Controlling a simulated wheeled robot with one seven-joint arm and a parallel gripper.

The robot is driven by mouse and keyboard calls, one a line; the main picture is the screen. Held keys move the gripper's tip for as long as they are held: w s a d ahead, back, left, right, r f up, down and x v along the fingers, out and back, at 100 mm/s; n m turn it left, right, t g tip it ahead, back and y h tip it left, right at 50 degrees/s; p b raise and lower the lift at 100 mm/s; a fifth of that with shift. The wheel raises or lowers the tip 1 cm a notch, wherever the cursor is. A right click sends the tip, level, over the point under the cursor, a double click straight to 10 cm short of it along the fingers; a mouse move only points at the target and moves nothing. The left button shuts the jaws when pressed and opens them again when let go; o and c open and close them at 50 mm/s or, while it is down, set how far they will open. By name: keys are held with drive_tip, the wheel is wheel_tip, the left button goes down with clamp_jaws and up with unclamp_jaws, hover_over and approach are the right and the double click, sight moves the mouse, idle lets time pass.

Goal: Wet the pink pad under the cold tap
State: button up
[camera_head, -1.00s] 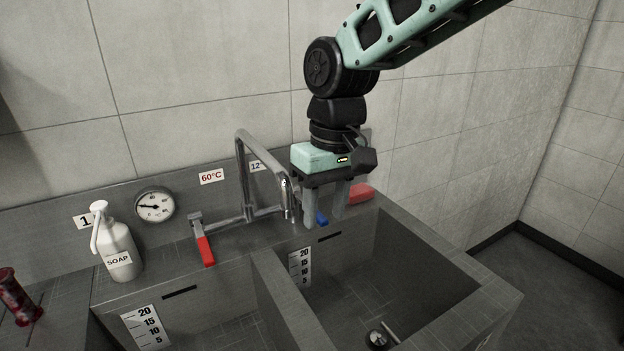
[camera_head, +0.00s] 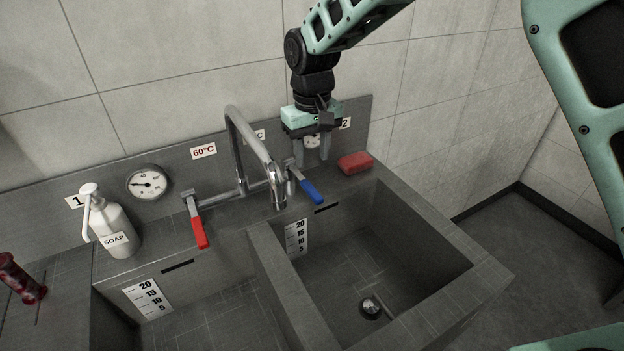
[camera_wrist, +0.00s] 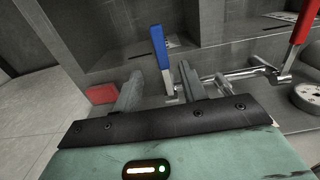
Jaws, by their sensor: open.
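The pink-red pad (camera_head: 355,163) lies on the back right ledge of the sink; it also shows in the wrist view (camera_wrist: 101,94), left of the fingers. The tap spout (camera_head: 262,150) arches over the sink's divider. The cold tap's blue lever (camera_head: 311,191) points forward at the right of the spout, and no water shows. The hot tap's red lever (camera_head: 198,226) is at the left. My gripper (camera_head: 310,163) is open and empty, pointing down behind the blue lever and left of the pad.
The right basin (camera_head: 370,308) is empty, with a drain plug at its bottom. A soap bottle (camera_head: 109,225) and a gauge (camera_head: 149,183) stand at the left. A dark red cylinder (camera_head: 22,278) is at the far left. The back panel (camera_head: 357,115) rises close behind my gripper.

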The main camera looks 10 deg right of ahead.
sight(312, 190)
wheel_tip(312, 190, down, 9)
drive_tip(key=shift+f+p, duration=0.1)
drive_tip(key=shift+p, duration=0.9)
